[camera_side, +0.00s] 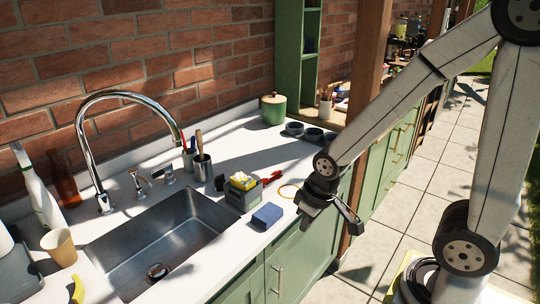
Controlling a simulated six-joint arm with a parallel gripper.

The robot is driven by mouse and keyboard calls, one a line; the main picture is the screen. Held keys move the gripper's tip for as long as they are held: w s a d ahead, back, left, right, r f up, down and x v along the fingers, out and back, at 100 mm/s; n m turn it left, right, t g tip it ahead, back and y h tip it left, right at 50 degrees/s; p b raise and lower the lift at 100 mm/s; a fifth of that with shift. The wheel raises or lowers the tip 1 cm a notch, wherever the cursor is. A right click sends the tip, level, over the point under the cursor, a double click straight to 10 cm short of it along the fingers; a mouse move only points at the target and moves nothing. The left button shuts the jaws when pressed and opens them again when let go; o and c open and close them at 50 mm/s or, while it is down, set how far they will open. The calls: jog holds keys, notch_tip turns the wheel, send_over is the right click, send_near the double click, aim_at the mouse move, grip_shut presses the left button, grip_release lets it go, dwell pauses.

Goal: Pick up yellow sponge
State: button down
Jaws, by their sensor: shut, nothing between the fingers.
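A yellow sponge (242,179) shows at the top of a small dark grey holder (243,199) on the white counter, right of the sink. Its lower part is hidden by the holder's wall. My gripper (331,212) is right of the holder, near the counter's front edge and apart from the sponge. It is shut and empty.
A blue block (267,216) lies just in front of the holder. A red-handled tool (271,177) and an orange ring (289,191) lie to its right. The sink (165,245) with a tall faucet (88,150) is left.

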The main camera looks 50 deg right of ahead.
jog(key=c, duration=0.6)
grip_release()
jog(key=shift+w, duration=0.15)
jog(key=o, duration=0.3)
jog(key=shift+w+r, duration=0.15)
jog(key=shift+w, duration=0.1)
jog(key=shift+o, duration=0.8)
jog(key=w+d+r, duration=0.1)
jog(key=w, duration=0.6)
jog(key=w+d+r+g, duration=0.1)
jog(key=w+d+r, duration=0.1)
jog(key=w, duration=0.6)
jog(key=shift+w+d, duration=0.2)
jog(key=r+g, duration=0.2)
send_over(243, 178)
jog(key=shift+a+f, duration=0.1)
jog(key=shift+f, duration=0.1)
jog(key=shift+f, duration=0.15)
jog(key=shift+f, duration=4.3)
